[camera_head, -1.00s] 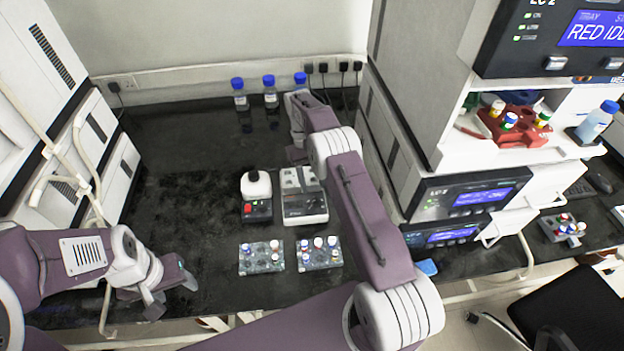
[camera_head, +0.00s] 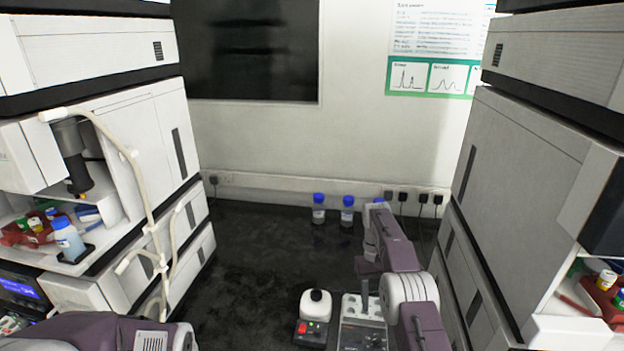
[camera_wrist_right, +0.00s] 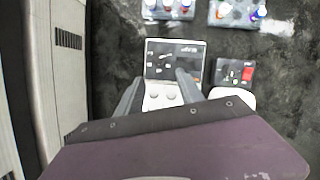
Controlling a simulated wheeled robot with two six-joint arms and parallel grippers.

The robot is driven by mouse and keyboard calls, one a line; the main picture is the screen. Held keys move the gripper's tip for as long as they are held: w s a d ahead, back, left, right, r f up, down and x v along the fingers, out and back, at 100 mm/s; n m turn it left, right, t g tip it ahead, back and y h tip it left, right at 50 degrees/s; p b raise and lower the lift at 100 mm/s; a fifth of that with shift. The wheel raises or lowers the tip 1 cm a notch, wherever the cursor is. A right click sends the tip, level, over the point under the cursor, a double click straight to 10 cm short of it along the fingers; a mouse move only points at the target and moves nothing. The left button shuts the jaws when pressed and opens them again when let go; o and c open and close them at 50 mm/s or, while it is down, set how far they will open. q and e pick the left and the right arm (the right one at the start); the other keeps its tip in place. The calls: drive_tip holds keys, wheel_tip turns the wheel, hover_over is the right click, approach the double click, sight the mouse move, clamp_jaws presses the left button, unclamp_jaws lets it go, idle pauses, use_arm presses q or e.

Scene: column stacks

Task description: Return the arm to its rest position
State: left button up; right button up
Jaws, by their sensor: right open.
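My right arm reaches over the dark bench at the right of the head view. Its gripper (camera_head: 366,284) points down just behind a white-and-dark bench device (camera_head: 362,312). The gripper also shows in the right wrist view (camera_wrist_right: 160,88), with its two grey fingers apart and nothing seen between them but the device (camera_wrist_right: 163,52) beyond. Of my left arm (camera_head: 95,333), only the upper part shows at the lower left of the head view. My left gripper is out of frame.
A small device with a red button (camera_head: 310,328) stands beside the bench device. Two blue-capped bottles (camera_head: 318,209) (camera_head: 347,211) stand at the back; a third is partly behind my arm. Tall instrument stacks (camera_head: 110,130) (camera_head: 535,190) flank the bench. Vial racks (camera_wrist_right: 168,10) (camera_wrist_right: 248,14) show in the wrist view.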

drive_tip(key=s+a+r+t, duration=0.25)
drive_tip(key=s+r, duration=0.45)
drive_tip(key=r, duration=0.6)
drive_tip(key=s+a+f+t, duration=0.1)
drive_tip(key=s+f, duration=0.4)
drive_tip(key=s, duration=0.3)
drive_tip(key=s+a+f+t, duration=0.1)
drive_tip(key=s+f, duration=0.5)
drive_tip(key=s, duration=0.2)
drive_tip(key=shift+f+m, duration=0.2)
drive_tip(key=shift+m, duration=0.1)
drive_tip(key=shift+a+t, duration=0.1)
drive_tip(key=shift+t, duration=0.15)
